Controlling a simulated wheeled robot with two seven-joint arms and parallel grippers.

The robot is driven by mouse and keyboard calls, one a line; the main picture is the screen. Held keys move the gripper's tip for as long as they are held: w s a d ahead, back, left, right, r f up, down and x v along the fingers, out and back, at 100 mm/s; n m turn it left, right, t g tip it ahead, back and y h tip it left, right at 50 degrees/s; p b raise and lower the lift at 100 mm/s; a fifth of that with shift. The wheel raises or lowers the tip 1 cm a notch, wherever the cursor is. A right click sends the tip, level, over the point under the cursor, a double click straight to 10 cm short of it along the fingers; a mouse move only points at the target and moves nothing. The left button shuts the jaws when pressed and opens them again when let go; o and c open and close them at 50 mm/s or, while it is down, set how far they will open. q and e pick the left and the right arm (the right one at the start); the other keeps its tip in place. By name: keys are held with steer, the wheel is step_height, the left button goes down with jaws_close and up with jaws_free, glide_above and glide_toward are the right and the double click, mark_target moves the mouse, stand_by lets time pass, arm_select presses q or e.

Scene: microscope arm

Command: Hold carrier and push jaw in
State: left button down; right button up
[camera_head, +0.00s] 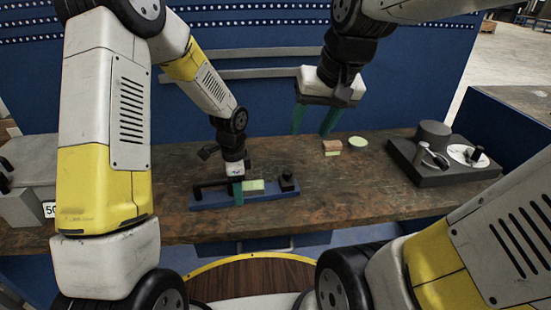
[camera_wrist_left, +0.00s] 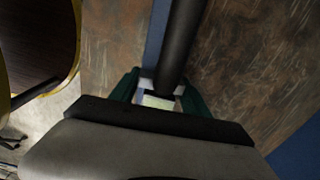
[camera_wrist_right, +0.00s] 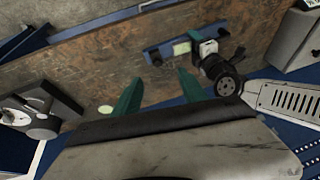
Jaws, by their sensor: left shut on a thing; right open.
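A long blue base (camera_head: 270,194) lies on the wooden bench, with a black bar (camera_head: 210,186) at its left and a small black block (camera_head: 288,183) at its right end. A pale green block (camera_head: 253,186) sits on the base between them; it also shows in the right wrist view (camera_wrist_right: 181,48). My left gripper (camera_head: 237,188) points down at the base, shut on a whitish part (camera_wrist_left: 158,101) beside the bar. Which part is carrier or jaw I cannot tell. My right gripper (camera_head: 313,128) is open and empty, above the bench, to the right of and apart from the base.
A brown and green block (camera_head: 331,147) and a pale green disc (camera_head: 357,142) lie at the back of the bench (camera_head: 350,190). A dark device with a lever (camera_head: 430,165) stands at right, a grey box (camera_head: 30,190) at left. The bench right of the base is clear.

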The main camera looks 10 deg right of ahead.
steer(key=w+a+f+m+g+h, duration=0.1)
steer(key=w+f+g, duration=0.3)
steer(key=w, duration=0.5)
glide_above(287, 172)
step_height(287, 172, down, 6)
steer(key=shift+m+h, duration=0.4)
step_height(287, 172, down, 12)
steer(key=shift+f, duration=0.15)
jaws_close()
stand_by(0.7)
